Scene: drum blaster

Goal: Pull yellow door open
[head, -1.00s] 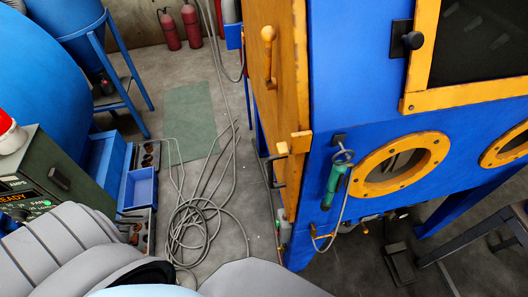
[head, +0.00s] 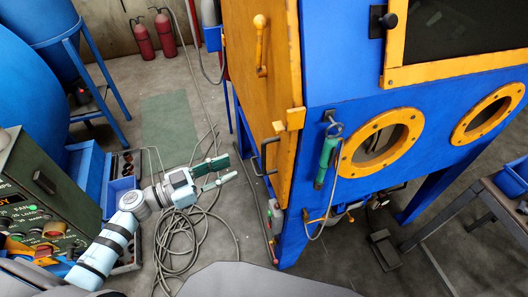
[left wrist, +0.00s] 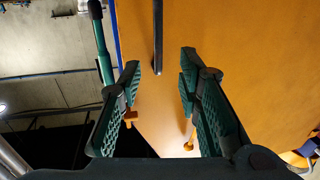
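The yellow door (head: 278,75) forms the left side of the blue cabinet (head: 345,60) and looks shut. It carries a yellow lever (head: 261,45) high up and a dark bar handle (head: 265,156) lower down. My left gripper (head: 231,167) is open and empty, just left of the bar handle and apart from it. In the left wrist view, my left gripper (left wrist: 160,62) has its fingers spread toward the orange-yellow door face (left wrist: 240,50). A dark bar (left wrist: 158,30) shows beyond, in line with the gap between the fingertips. My right gripper is not in view.
A grey control box (head: 40,190) and blue bins (head: 118,192) stand left of my left arm. Coiled hose (head: 180,245) lies on the floor below it. A green-handled tool (head: 326,160) hangs on the cabinet front.

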